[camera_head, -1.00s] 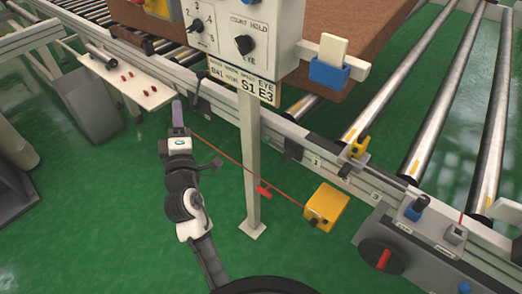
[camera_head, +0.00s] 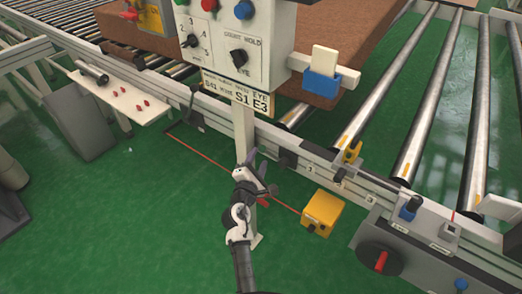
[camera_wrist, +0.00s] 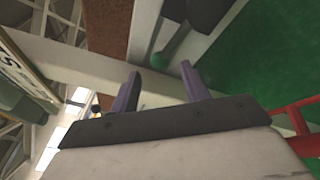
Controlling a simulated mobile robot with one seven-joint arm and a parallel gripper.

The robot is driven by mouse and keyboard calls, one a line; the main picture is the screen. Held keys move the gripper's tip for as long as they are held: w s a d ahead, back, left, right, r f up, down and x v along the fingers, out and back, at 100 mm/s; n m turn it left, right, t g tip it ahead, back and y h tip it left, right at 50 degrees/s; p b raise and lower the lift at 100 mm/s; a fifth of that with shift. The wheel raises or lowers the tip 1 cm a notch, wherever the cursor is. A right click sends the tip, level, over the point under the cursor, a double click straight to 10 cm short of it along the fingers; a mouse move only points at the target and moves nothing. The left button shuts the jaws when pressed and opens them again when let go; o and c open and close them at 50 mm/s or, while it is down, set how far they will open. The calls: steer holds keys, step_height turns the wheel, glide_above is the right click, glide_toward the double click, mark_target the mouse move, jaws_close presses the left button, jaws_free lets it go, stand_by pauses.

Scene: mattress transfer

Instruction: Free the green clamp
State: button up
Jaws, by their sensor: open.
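In the wrist view a small green knob (camera_wrist: 158,59) sits at the end of a dark lever (camera_wrist: 173,38), against the pale rail, beyond and between my fingertips. It looks like part of the green clamp. My gripper (camera_wrist: 160,82) is open and empty, its two purple fingers apart and not visibly touching the knob. In the head view my gripper (camera_head: 252,158) is in front of the grey post, at the near side of the conveyor rail (camera_head: 225,118). No green clamp part is clear in that view; my arm and the post may hide it.
The control panel (camera_head: 238,45) stands above my gripper on its post (camera_head: 243,132). A red cord (camera_head: 215,160) runs low across to a yellow box (camera_head: 322,212). Yellow (camera_head: 352,152) and blue (camera_head: 408,210) fittings sit along the rail to the right. A brown mattress (camera_head: 345,50) lies behind.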

steer(key=shift+x, duration=2.05)
steer(key=shift+c, duration=0.3)
